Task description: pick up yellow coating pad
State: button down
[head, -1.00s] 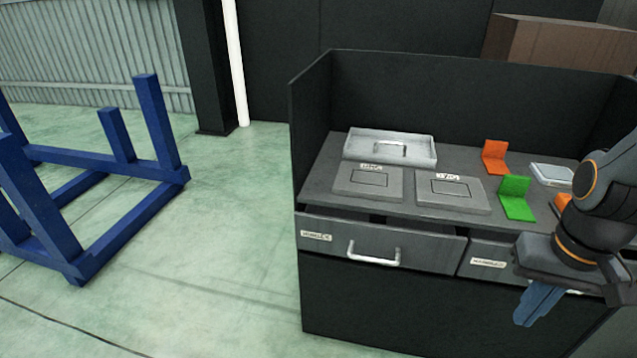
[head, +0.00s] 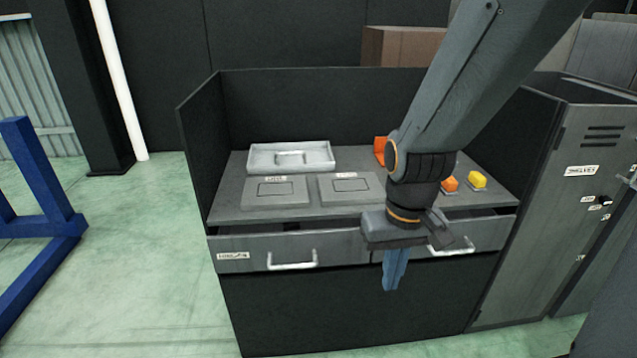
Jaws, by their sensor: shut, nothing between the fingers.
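My arm hides part of the bench top left of the orange block.
A grey tray (head: 262,160) and two flat labelled plates (head: 276,189) (head: 352,188) lie on the bench. An orange angled piece (head: 380,150) is partly hidden by my arm. Drawer handles (head: 292,262) stick out in front. A grey locker (head: 562,210) stands right; a blue frame (head: 40,190) stands left.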

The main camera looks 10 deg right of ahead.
aim_at(476, 182)
jog(key=u, duration=0.05)
jog(key=k, duration=0.6)
jog(key=z, duration=0.55)
jog(key=i, duration=0.6)
jog(key=z, duration=0.65)
jog(key=i, duration=1.2)
jog(key=u, duration=0.3)
